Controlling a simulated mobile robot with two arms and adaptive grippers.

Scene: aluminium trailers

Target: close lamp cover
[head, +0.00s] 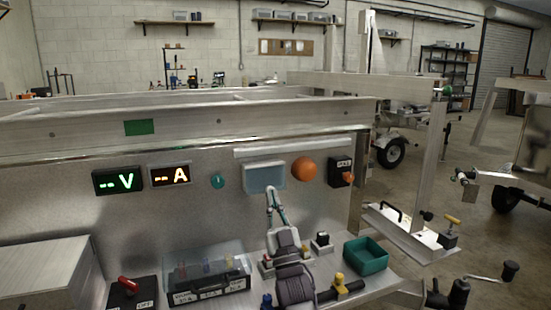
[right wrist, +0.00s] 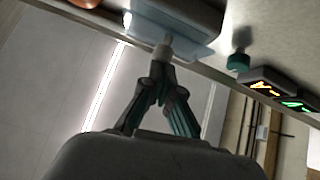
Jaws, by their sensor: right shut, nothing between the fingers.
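A pale blue translucent cover (head: 264,178) is on the upright metal panel, between a small teal knob and an orange dome. In the right wrist view the cover (right wrist: 190,45) shows as a thin bluish sheet at a grey box. My right gripper (head: 270,194) is shut and empty, its fingertips at the cover's lower edge. In the right wrist view the tips (right wrist: 164,45) overlap the sheet; I cannot tell whether they touch it. The fingers hide part of the cover. My left gripper is not in view.
The orange dome (head: 304,169) and a black switch box (head: 341,172) are close on the right. The teal knob (head: 217,181) and two lit displays (head: 118,180) are on the left. Below are a clear-lidded case (head: 206,274) and a teal bin (head: 366,255).

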